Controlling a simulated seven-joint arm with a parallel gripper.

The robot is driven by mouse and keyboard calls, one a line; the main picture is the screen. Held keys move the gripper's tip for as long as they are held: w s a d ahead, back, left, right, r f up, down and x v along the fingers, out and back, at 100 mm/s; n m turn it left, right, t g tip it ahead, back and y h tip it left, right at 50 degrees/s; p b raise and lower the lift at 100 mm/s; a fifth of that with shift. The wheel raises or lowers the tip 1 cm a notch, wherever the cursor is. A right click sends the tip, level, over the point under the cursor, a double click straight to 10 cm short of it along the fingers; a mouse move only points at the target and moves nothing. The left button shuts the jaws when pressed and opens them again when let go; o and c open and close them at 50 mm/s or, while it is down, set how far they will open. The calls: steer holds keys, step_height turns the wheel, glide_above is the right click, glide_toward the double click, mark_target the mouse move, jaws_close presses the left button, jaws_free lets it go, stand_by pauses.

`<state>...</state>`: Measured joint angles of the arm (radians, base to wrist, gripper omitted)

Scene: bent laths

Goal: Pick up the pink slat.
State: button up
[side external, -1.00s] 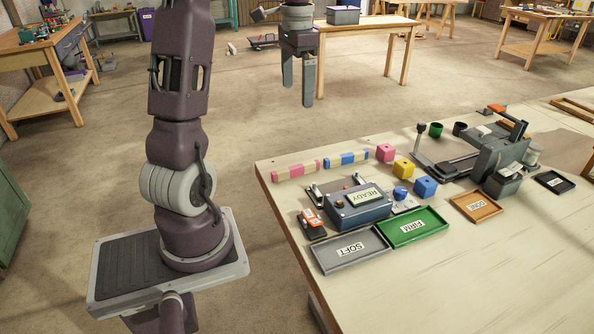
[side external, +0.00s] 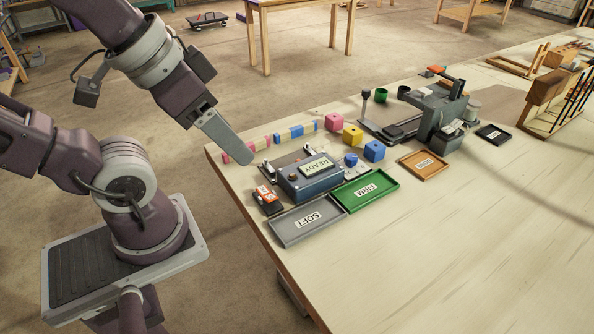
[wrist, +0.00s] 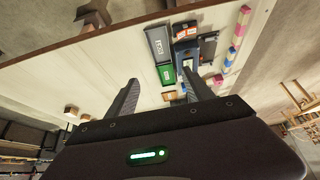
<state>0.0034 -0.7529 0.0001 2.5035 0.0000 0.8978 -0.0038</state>
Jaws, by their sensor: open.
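The pink slat (side external: 262,141), a thin strip banded pink and cream, lies near the table's back left edge. My gripper (side external: 246,158) hangs above that corner and hides part of the slat in the side view. Only one finger shows clearly there. In the wrist view the pink slat (wrist: 241,24) lies at the upper right, off to the right of my gripper (wrist: 160,77). The two fingers stand wide apart, with nothing held between them.
A blue-banded slat (side external: 297,131) lies in line with the pink one. A READY box (side external: 310,180), an orange-topped device (side external: 266,197), and grey SOFT (side external: 307,220) and green FIRM (side external: 365,189) trays lie in front. Coloured cubes stand to the right. The table's front right is clear.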

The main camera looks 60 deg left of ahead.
steer(key=shift+c, duration=1.4)
steer(key=shift+w, duration=0.1)
steer(key=w+a+f+g+y, duration=0.1)
steer(key=w+a+f+g, duration=0.25)
steer(key=w+a, duration=0.95)
steer(key=a+f, duration=0.4)
steer(key=a, duration=0.1)
steer(key=a+f+g, duration=0.1)
steer(key=a+f, duration=0.3)
steer(key=a, duration=0.1)
steer(key=w+a+f+g+h, duration=0.1)
steer(key=a+f, duration=0.3)
steer(key=shift+a+f+n, duration=0.3)
steer(key=shift+a+f, duration=0.1)
steer(key=f, duration=0.7)
steer(key=shift+s+a+f, duration=0.2)
steer(key=shift+s+f, duration=0.05)
steer(key=shift+s, duration=0.1)
jaws_close()
